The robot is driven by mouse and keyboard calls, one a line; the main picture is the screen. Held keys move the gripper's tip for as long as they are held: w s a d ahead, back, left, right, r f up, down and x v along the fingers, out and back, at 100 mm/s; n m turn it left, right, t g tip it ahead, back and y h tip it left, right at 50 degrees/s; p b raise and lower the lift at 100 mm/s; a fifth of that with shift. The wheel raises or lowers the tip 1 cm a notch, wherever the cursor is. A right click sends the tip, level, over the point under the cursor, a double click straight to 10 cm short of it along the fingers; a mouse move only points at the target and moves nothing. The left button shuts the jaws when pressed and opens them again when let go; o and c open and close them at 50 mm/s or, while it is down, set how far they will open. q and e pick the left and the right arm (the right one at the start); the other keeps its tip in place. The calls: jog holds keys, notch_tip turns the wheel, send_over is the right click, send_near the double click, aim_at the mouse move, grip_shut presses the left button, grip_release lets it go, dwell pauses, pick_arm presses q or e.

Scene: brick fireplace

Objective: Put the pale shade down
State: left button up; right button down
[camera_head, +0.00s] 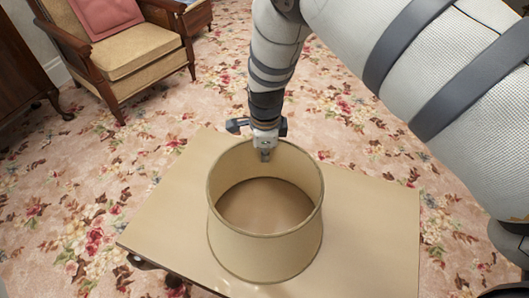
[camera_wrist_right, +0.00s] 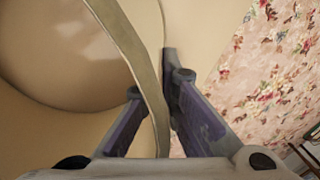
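The pale shade (camera_head: 265,250) is a beige, open-topped drum. It stands upright on the tan tabletop (camera_head: 370,215), with no gap visible under it. My right gripper (camera_head: 265,150) is at the shade's far rim, pointing down. In the right wrist view, the shade's rim (camera_wrist_right: 150,75) runs between the two fingers of my right gripper (camera_wrist_right: 155,100). One finger is inside the shade and one outside. The fingers are apart, with a gap beside the rim on the inner side. My left gripper is not in view.
The tabletop is otherwise bare, with free room on both sides of the shade. Floral carpet (camera_head: 85,190) surrounds the table. A wooden armchair (camera_head: 125,55) with a pink cushion (camera_head: 103,14) stands at the back left, beside dark furniture (camera_head: 20,60).

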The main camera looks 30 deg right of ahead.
jog(key=c, duration=2.2)
grip_release()
jog(key=shift+c, duration=0.2)
jog(key=o, duration=0.4)
jog(key=shift+o, duration=0.2)
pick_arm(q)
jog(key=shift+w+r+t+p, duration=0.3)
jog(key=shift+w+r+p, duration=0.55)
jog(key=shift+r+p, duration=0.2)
pick_arm(e)
notch_tip(320, 180, up, 12)
jog(key=s, duration=0.1)
jog(key=shift+s+a, duration=0.3)
jog(key=shift+a, duration=0.05)
